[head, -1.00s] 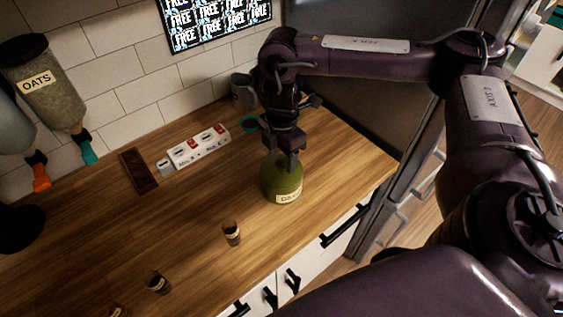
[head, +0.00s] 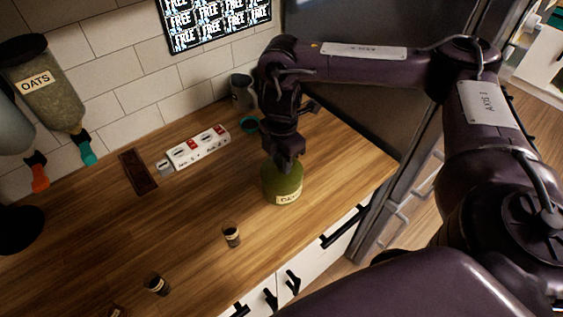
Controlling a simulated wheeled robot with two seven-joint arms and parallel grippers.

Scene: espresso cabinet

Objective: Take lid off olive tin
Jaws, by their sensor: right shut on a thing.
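The olive tin (head: 283,184) stands upright on the wooden counter, right of the middle in the head view. It has a pale label low on its front. My right gripper (head: 284,160) points down onto the top of the tin and is shut at its lid. The fingers and wrist cover most of the lid, so I cannot see whether it has lifted from the tin. My left gripper is not in view.
A white box with red marks (head: 199,147) and a dark tray (head: 138,172) lie left of the tin. A grey mug (head: 242,93) stands behind. Small dark cups (head: 232,235) stand near the front edge. The oats dispenser (head: 45,85) hangs at left.

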